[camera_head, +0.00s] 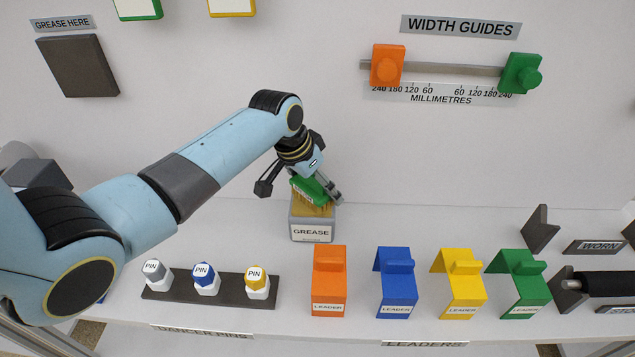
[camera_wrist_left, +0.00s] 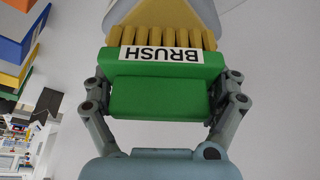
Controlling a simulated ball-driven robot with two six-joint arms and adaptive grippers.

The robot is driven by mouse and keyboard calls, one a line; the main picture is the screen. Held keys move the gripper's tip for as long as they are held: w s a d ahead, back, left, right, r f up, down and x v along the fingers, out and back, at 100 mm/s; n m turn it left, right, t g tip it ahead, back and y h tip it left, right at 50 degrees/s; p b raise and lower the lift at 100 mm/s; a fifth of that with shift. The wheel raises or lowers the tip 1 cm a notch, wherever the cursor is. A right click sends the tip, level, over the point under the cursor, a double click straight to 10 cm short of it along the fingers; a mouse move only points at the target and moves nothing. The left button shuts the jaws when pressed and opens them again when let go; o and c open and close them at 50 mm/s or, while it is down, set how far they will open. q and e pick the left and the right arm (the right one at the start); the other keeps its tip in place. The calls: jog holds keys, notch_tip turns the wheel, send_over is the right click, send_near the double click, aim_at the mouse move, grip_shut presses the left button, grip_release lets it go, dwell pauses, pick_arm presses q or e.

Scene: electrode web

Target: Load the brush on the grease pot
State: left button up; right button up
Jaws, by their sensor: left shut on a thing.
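The brush (camera_wrist_left: 160,85) has a green body with a white BRUSH label and yellow bristles. My left gripper (camera_wrist_left: 160,95) is shut on its green body, one finger on each side. In the head view my left gripper (camera_head: 318,188) holds the brush (camera_head: 305,192) at the grease pot, with the bristles pointing down. The grease pot (camera_head: 312,232) is a grey box with a GREASE label and a yellowish top. The bristles are over or at the pot's top; I cannot tell whether they touch. My right gripper is not in view.
Several coloured leaders, such as the orange leader (camera_head: 329,282), stand in front and to the right of the pot. A dark pin rack (camera_head: 236,289) with three pins lies at front left. A dark plate (camera_head: 78,66) under GREASE HERE is on the back wall.

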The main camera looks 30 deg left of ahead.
pick_arm(q)
jog(key=shift+s, duration=0.1)
notch_tip(320, 180, up, 3)
jog(key=p, duration=0.3)
jog(key=shift+f, duration=0.15)
notch_tip(320, 180, up, 2)
jog(key=shift+r+p, duration=0.1)
jog(key=shift+p, duration=0.9)
jog(key=shift+r, duration=1)
